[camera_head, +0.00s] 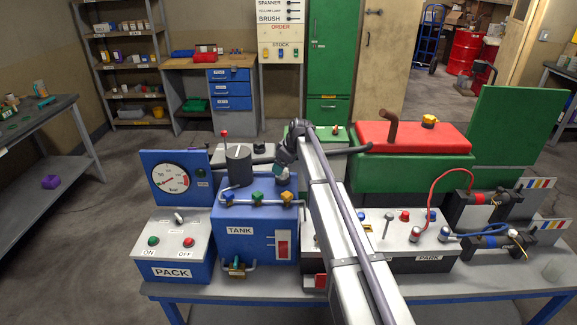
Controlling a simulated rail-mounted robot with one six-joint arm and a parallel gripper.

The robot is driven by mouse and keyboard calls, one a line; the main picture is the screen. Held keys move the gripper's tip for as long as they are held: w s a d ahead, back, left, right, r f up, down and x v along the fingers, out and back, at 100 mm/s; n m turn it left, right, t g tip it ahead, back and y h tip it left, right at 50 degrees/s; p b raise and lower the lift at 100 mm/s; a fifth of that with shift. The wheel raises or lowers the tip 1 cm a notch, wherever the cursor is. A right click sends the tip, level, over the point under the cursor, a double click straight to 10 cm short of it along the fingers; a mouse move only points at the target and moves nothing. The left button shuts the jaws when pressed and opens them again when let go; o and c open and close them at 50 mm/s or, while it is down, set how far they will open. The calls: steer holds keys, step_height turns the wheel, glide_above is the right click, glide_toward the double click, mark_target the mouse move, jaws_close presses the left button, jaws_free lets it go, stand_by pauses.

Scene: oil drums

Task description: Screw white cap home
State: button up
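The blue tank (228,215) labelled TANK stands on the bench with a dark round drum-like part and several valves on top. My gripper (281,170) is at the end of my arm, pointing down over the right part of the tank top. A short dark neck or fitting (284,180) shows just below it. A small pale patch shows between the gripper and this fitting; I cannot tell whether it is the white cap. The fingers are small and dark, and I cannot tell whether they are open or shut. My arm hides the area right of the tank.
A blue PACK box (172,262) with a pressure gauge (168,181) stands left of the tank. A grey PARK panel (410,238) with knobs and a red-topped green box (412,140) are at right. Cables and black cylinders fill the bench's right end.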

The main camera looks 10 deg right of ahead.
steer(key=b+x, duration=0.1)
steer(key=x, duration=0.2)
steer(key=shift+a+f+b, duration=0.15)
steer(key=shift+f+b, duration=0.1)
steer(key=shift+b, duration=0.05)
steer(key=shift+r, duration=0.1)
steer(key=c, duration=1)
steer(key=m+h, duration=0.1)
steer(key=m, duration=0.2)
steer(key=shift+m+t, duration=0.4)
steer(key=m+h, duration=0.1)
steer(key=m, duration=0.1)
steer(key=shift+w+m, duration=0.1)
steer(key=shift+m, duration=0.2)
